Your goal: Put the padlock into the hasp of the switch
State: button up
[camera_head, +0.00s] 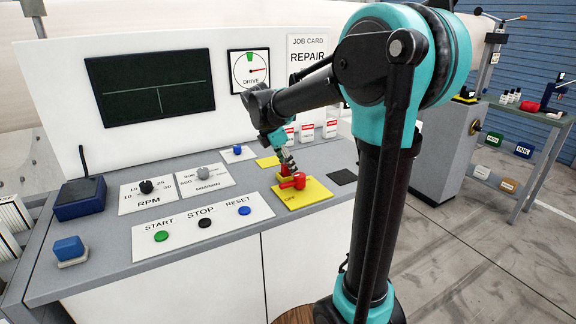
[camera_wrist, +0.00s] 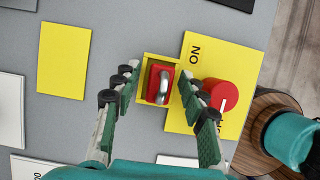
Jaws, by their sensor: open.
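A red padlock with a grey metal shackle (camera_wrist: 163,84) shows in the wrist view, within a small yellow square holder or frame (camera_wrist: 148,110) beside the switch plate. The yellow switch plate (camera_wrist: 203,58) has the word ON and a red rotary knob (camera_wrist: 222,94). The plate also shows in the head view (camera_head: 318,193) with its red knob (camera_head: 296,181). My gripper (camera_wrist: 161,88) is open, its fingers on either side of the padlock, with gaps visible. In the head view my gripper (camera_head: 287,160) is above the holder and hides much of it. I cannot make out the hasp.
A plain yellow card (camera_wrist: 64,60) lies left of the padlock in the wrist view. The grey console (camera_head: 130,262) carries the START, STOP and RESET button panel (camera_head: 203,224), an RPM dial (camera_head: 147,188) and a blue box (camera_head: 79,199). A dark square (camera_head: 342,177) lies right of the switch plate.

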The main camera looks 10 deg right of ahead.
jog(key=v, duration=1.2)
jog(key=shift+r, duration=0.2)
jog(key=shift+d, duration=0.1)
